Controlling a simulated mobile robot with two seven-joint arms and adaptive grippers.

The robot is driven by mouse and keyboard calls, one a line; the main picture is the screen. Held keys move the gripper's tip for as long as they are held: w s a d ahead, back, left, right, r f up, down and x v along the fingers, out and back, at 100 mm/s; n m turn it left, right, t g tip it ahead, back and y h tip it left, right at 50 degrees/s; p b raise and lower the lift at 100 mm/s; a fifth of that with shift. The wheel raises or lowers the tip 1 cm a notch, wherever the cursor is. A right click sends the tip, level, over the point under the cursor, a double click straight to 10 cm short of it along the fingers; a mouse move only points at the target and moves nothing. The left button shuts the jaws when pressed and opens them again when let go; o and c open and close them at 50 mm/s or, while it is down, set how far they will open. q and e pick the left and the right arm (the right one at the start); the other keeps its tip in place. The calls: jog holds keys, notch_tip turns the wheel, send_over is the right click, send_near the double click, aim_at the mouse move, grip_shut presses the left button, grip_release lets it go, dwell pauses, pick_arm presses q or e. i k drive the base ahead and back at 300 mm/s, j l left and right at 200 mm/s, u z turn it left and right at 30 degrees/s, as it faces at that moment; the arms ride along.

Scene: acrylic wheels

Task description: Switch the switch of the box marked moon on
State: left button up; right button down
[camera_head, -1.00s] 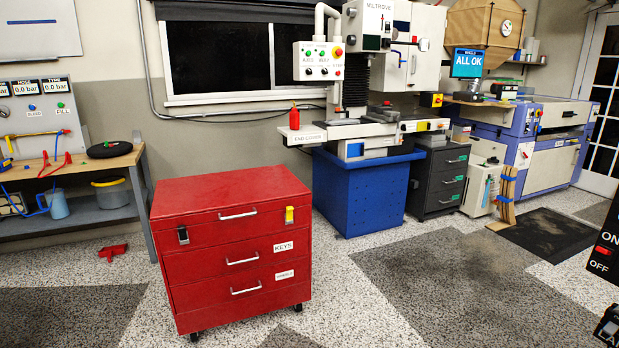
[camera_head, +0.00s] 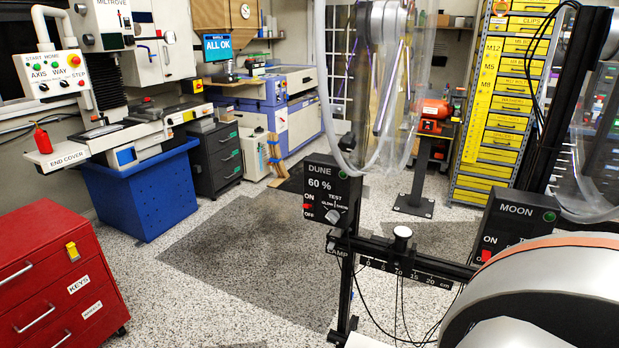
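The black box marked MOON (camera_head: 516,212) is at the right of the head view, with a green round light or button at its upper right. Its red switch (camera_head: 487,254) is at the box's lower left, just under the word ON. The lower part of this box is hidden behind a large rounded white and dark thing with an orange edge. I cannot tell the switch's position. Neither of my grippers is in view.
A similar box marked DUNE (camera_head: 333,190), reading 60 %, stands left of it above a black rail with a scale (camera_head: 410,268). A red drawer cabinet (camera_head: 50,270) is at left. Speckled floor between is free.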

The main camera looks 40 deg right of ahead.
aim_at(486, 254)
jog(key=z, duration=2.55)
